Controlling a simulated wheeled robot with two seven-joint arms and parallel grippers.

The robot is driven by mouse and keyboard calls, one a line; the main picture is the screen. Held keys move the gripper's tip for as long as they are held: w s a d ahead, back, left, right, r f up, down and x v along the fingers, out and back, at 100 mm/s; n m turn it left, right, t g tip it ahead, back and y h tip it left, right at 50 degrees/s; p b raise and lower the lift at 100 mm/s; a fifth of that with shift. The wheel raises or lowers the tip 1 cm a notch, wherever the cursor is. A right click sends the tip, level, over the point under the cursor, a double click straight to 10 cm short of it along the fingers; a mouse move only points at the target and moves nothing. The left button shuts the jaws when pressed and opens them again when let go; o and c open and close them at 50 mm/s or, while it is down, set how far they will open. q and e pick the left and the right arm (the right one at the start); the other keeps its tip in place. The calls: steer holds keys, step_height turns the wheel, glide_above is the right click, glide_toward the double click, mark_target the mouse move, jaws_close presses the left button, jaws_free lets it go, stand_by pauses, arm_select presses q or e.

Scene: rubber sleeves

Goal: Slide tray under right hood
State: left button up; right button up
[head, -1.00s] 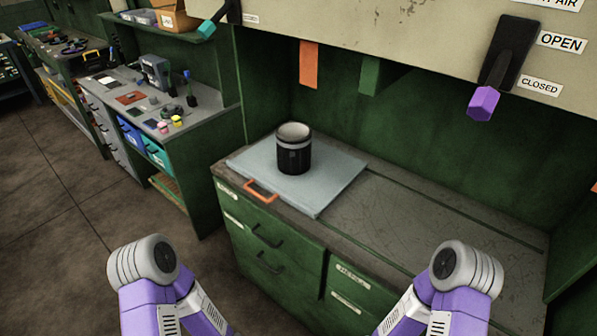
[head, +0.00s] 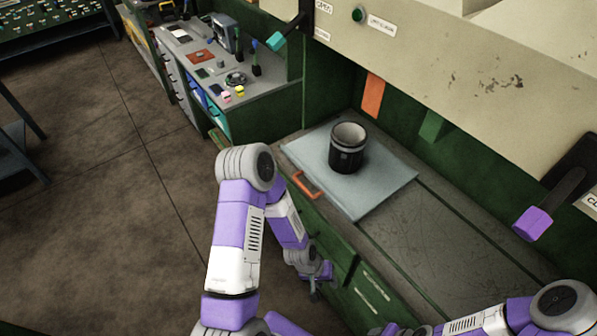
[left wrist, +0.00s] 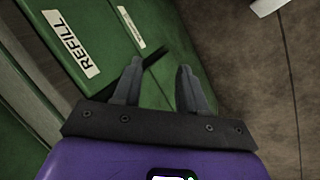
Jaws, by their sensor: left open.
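The tray (head: 379,192) is a flat grey-blue board with an orange handle (head: 305,185) on its near left side. It lies on the left part of the worktop, and a black canister (head: 346,158) stands upright on it. The beige hood (head: 440,75) overhangs the back; a purple-gripped lever (head: 533,223) is on its right part. My left gripper (head: 318,280) is low in front of the green drawers, below and apart from the handle. In the left wrist view it (left wrist: 160,72) is open, with nothing between its fingers. My right gripper is out of view.
The worktop (head: 460,235) right of the tray is bare, with a long groove. An orange tab (head: 372,95) and a green tab (head: 432,125) hang below the hood. A green drawer front labelled REFILL (left wrist: 90,55) is close to my left gripper. A side bench (head: 240,85) holds small items.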

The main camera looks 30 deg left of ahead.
arm_select(q)
steer(key=w+a+r+n+t, duration=0.2)
steer(key=w+a+r+n, duration=0.2)
steer(key=w+a, duration=0.7)
steer(key=n+t+y, duration=0.2)
steer(key=n+t, duration=0.1)
steer(key=n, duration=0.2)
glide_toward(301, 185)
steer(key=x, duration=0.7)
steer(key=shift+w+f+b, duration=0.25)
steer(key=shift+f+b, duration=0.1)
steer(key=shift+c, duration=0.2)
jaws_close()
